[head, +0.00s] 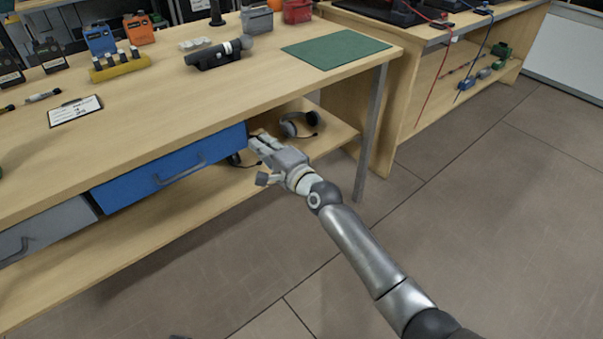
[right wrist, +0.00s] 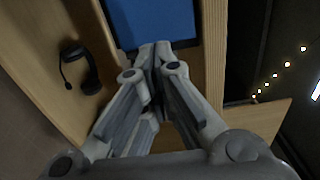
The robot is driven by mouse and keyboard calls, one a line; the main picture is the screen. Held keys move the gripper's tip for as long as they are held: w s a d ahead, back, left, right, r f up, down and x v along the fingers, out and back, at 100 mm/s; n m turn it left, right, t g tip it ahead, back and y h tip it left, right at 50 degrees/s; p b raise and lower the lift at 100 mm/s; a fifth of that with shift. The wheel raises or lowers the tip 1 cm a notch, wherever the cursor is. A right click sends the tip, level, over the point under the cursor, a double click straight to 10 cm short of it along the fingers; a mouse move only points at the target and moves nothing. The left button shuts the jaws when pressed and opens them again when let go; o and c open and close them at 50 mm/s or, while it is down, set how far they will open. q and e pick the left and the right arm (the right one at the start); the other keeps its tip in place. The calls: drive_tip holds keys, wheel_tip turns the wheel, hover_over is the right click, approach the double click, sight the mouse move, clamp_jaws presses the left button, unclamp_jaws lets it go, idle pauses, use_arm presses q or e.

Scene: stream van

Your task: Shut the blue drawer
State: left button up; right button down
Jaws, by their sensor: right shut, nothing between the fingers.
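The blue drawer (head: 170,175) hangs under the wooden workbench top, with a bar handle on its front. Its front seems to stand slightly out from the bench; how far is hard to tell. My right gripper (head: 256,140) is at the right end of the drawer, fingers shut and empty. In the right wrist view the shut fingertips (right wrist: 155,50) reach the edge of the blue drawer (right wrist: 152,18); I cannot tell whether they touch it. My left gripper is not in view.
A grey drawer (head: 45,230) is left of the blue one. Headphones (head: 298,124) lie on the lower shelf, also in the right wrist view (right wrist: 78,65). A microphone (head: 220,52) and green mat (head: 336,49) are on the bench. A metal leg (head: 370,130) stands right of my gripper. Floor in front is clear.

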use_arm(q)
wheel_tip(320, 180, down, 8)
drive_tip(key=p, duration=0.2)
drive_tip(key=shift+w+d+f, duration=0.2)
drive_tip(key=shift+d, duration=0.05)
use_arm(e)
drive_tip(key=v, duration=1)
drive_tip(key=shift+s+d+f, duration=0.15)
drive_tip(key=shift+s+f, duration=0.1)
